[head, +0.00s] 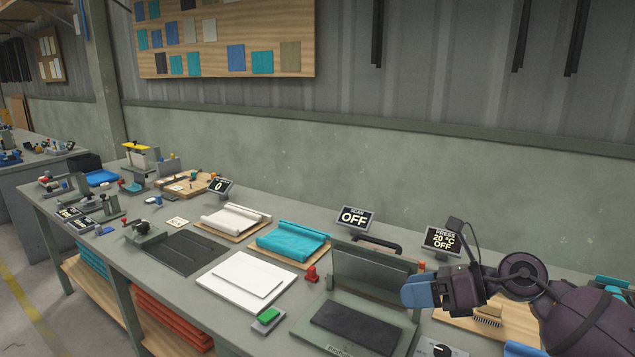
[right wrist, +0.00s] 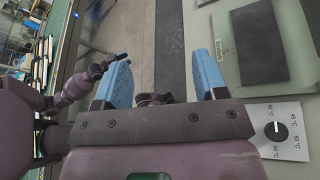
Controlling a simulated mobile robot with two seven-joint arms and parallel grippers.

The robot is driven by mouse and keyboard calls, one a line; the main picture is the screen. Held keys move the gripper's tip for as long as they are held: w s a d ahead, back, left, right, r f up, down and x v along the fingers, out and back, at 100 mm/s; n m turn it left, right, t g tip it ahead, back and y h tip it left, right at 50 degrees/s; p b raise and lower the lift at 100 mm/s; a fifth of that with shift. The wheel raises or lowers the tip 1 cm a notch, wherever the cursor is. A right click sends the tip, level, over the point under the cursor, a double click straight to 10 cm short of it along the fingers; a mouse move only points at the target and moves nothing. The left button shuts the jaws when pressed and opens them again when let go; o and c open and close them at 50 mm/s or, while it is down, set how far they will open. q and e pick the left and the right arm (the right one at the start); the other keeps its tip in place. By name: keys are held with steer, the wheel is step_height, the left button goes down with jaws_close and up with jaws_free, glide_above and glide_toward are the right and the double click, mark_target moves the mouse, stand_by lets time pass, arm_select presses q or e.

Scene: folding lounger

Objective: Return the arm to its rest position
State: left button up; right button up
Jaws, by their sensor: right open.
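My right gripper (head: 418,291) is at the right of the head view, above the bench beside the opened press (head: 372,270). In the right wrist view its two blue fingers (right wrist: 162,72) stand wide apart with nothing between them. It is open and empty. The press's dark plate also shows in that view (right wrist: 258,45), beyond the fingers. A purple arm of mine (right wrist: 78,88) shows at the left there, partly behind a finger; its gripper's state cannot be made out. No left gripper shows in the head view.
A press display (head: 443,240) reads 20 °C and OFF; a scan display (head: 355,218) reads OFF. A wooden board with a brush (head: 487,321) lies under my right forearm. White sheets (head: 245,280), a teal roll (head: 292,241) and a green button (head: 268,316) are on the bench.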

steer(key=s+d+f+m+t+h, duration=0.25)
steer(key=d+m+t+h, duration=0.2)
steer(key=m, duration=0.75)
steer(key=s+d+f+m+t+h, duration=0.25)
steer(key=m+t+h, duration=0.25)
steer(key=m, duration=0.6)
steer(key=s+d+f+m+t+h, duration=0.25)
steer(key=d+m+t+h, duration=0.2)
steer(key=m, duration=0.75)
steer(key=s+f+m+g, duration=0.5)
steer(key=s+f+g, duration=0.2)
steer(key=s, duration=0.5)
steer(key=s+f+m+g, duration=0.5)
steer(key=s+f+g, duration=0.2)
steer(key=s, duration=0.4)
arm_select(q)
step_height(320, 180, down, 9)
steer(key=b, duration=0.8)
steer(key=shift+s+g, duration=0.4)
steer(key=shift+s, duration=0.05)
arm_select(e)
steer(key=w+f+t, duration=0.3)
steer(key=f, duration=0.6)
steer(key=w+a+f+t, duration=0.1)
steer(key=w+f+t, duration=0.2)
steer(key=f, duration=0.7)
steer(key=shift+w+a+n+t+y, duration=0.2)
steer(key=shift+w+n+t+y, duration=0.1)
steer(key=shift+n+t, duration=0.15)
